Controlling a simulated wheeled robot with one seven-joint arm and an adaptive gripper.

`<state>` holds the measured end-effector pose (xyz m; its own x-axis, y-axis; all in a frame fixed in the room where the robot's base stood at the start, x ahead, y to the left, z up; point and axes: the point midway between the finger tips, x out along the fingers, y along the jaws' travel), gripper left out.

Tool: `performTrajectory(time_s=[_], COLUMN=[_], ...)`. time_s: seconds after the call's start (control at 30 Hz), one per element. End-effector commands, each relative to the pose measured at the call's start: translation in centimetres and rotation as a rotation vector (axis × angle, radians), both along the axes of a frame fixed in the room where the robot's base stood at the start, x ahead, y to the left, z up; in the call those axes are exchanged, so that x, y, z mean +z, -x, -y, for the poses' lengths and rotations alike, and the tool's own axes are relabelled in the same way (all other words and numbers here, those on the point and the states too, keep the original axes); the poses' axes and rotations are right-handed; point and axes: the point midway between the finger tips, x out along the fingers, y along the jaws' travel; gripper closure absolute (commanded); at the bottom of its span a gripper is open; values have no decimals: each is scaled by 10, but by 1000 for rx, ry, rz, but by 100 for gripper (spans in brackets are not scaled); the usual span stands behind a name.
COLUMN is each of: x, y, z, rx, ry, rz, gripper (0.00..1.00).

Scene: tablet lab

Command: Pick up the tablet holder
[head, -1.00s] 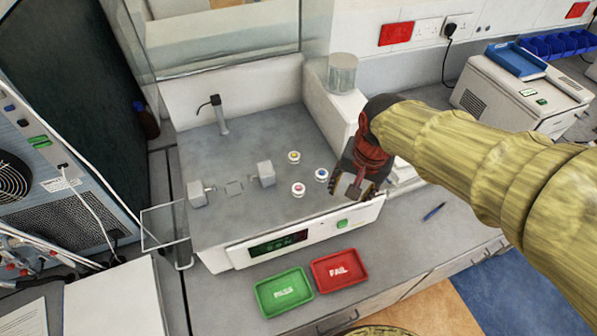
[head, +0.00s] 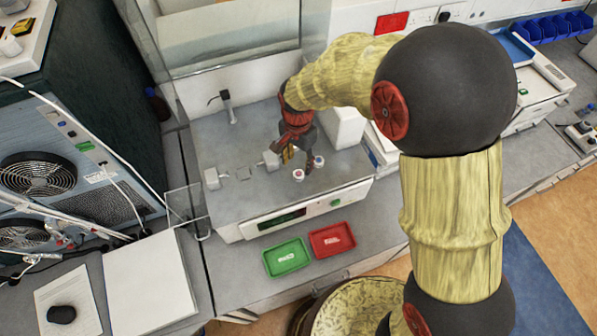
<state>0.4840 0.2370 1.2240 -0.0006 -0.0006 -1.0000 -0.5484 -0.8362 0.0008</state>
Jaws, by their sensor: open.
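The tablet holders are small round white pieces on the grey top of the testing machine (head: 235,200). The front holder (head: 299,175) and the right holder (head: 318,161) show in the head view. A third holder with a yellow centre, seen earlier behind these two, is now hidden by my gripper. My gripper (head: 298,158) is open and points down over the hidden holder's place, just behind the two visible ones. I cannot tell whether the hidden holder lies between the fingers or whether they touch it.
A grey jaw block (head: 271,160) stands close left of my gripper, with another block (head: 212,178) farther left. A thin black-tipped post (head: 228,106) is at the back. A green tray (head: 286,257) and a red tray (head: 332,240) lie in front of the machine.

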Motion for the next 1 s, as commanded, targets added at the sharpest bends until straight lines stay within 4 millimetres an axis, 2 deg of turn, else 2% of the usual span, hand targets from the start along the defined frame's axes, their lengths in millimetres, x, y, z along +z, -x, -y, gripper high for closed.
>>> performTrajectory(time_s=[0.5, 0.8, 1.0], x=[-59, -63, -63], y=[-3, -3, -3], z=[2, 1, 1], rx=[0, 1, 1], ry=[0, 0, 0], rz=[-1, 1, 1], gripper=[52, 53, 64])
